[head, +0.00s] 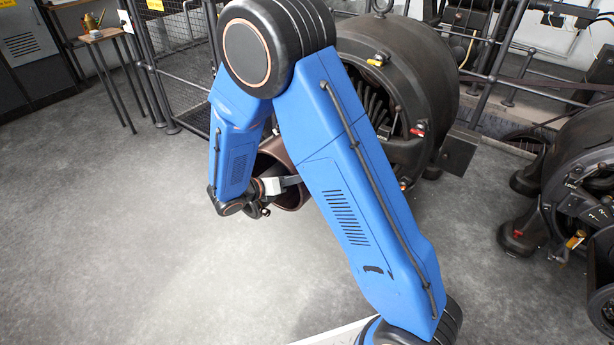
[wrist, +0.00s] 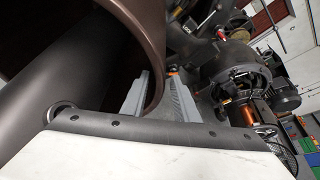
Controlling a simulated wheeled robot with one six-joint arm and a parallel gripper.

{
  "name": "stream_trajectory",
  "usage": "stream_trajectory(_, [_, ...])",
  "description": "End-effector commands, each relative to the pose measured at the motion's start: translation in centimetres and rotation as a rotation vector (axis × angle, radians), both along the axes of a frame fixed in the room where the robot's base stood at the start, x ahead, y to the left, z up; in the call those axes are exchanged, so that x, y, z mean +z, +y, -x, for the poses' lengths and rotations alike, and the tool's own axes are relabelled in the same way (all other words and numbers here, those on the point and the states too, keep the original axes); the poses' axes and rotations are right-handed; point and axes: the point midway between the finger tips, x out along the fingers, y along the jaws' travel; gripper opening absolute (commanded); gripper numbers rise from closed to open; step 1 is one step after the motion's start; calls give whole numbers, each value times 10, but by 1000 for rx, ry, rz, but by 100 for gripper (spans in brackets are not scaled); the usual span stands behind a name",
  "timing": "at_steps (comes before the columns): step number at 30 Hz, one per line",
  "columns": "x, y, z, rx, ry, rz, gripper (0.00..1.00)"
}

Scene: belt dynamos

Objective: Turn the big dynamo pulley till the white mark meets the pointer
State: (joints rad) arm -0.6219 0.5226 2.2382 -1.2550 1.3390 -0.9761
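The big dynamo (head: 395,75) is a large dark round machine behind my arm in the head view. Its pulley (head: 293,196) is a brown, hollow drum, partly covered by my arm. In the wrist view the pulley's brown rim (wrist: 157,80) curves close in front of the camera. My gripper (head: 292,181) is at the pulley's open end. In the wrist view its two grey fingers (wrist: 158,95) stand apart, one on each side of the rim edge. I cannot tell whether they touch it. I can make out neither the white mark nor the pointer.
A second dark dynamo (head: 575,200) stands at the right. A small wooden table (head: 103,35) with a brass can and a mesh fence (head: 175,50) are at the back left. The grey floor (head: 130,230) at the left is clear.

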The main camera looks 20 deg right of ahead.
Motion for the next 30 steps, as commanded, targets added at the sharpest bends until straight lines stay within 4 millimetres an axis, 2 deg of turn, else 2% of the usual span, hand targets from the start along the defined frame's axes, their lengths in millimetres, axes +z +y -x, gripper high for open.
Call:
stream_trajectory(3, [-7,-18,-7,-3,1,2,27])
stream_trajectory(9, [-14,-38,-16,-1,1,2,27])
stream_trajectory(22, [-17,-45,-20,1,-1,1,27])
stream_trajectory(23, [-17,-45,-20,1,-1,1,25])
stream_trajectory(26, [-17,-45,-20,1,-1,1,1])
stream_trajectory(30, [-17,-45,-20,0,0,0,0])
